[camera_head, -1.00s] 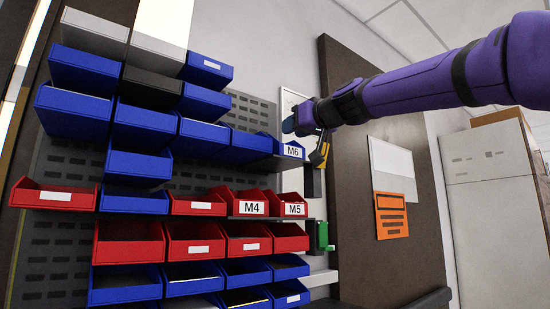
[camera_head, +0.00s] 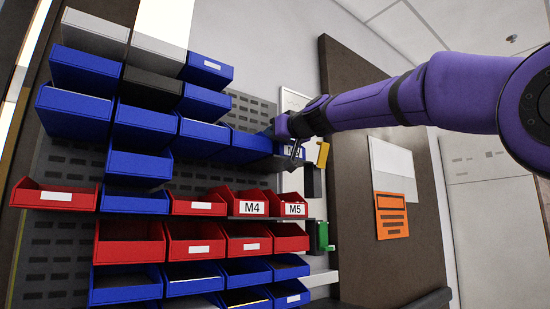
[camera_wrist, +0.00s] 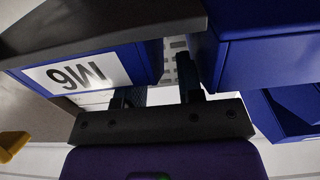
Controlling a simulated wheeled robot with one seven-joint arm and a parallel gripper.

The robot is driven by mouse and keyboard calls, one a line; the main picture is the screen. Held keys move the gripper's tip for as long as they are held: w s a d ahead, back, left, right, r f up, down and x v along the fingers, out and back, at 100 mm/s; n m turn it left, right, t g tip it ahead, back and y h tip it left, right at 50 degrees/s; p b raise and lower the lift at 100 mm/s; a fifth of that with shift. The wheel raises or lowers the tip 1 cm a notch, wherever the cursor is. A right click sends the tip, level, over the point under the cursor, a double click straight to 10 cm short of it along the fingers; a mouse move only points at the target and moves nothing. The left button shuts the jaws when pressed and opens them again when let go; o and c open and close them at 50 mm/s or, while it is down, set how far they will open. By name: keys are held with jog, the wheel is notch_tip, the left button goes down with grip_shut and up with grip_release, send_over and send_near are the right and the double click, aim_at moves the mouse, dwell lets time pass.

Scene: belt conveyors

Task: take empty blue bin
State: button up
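The blue bin labelled M6 (camera_head: 295,152) stands at the right end of a rack row, partly hidden behind my gripper (camera_head: 292,140) in the head view. In the wrist view the M6 bin (camera_wrist: 148,62) shows upside down at the upper left, its white label facing me. My gripper (camera_wrist: 160,93) is open there, its two dark fingers apart below the bin's side edge and the gap to the neighbouring blue bin (camera_wrist: 265,62). I cannot tell whether a finger touches the bin. The inside of the M6 bin is hidden.
Red bins M4 (camera_head: 250,208) and M5 (camera_head: 294,209) sit on the row below. Several other blue and red bins fill the rack to the left. A dark board (camera_head: 350,200) with an orange sheet (camera_head: 391,215) stands to the right. A yellow piece (camera_head: 323,154) is close right of my gripper.

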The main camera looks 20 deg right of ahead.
grip_shut()
jog(key=shift+r, duration=0.15)
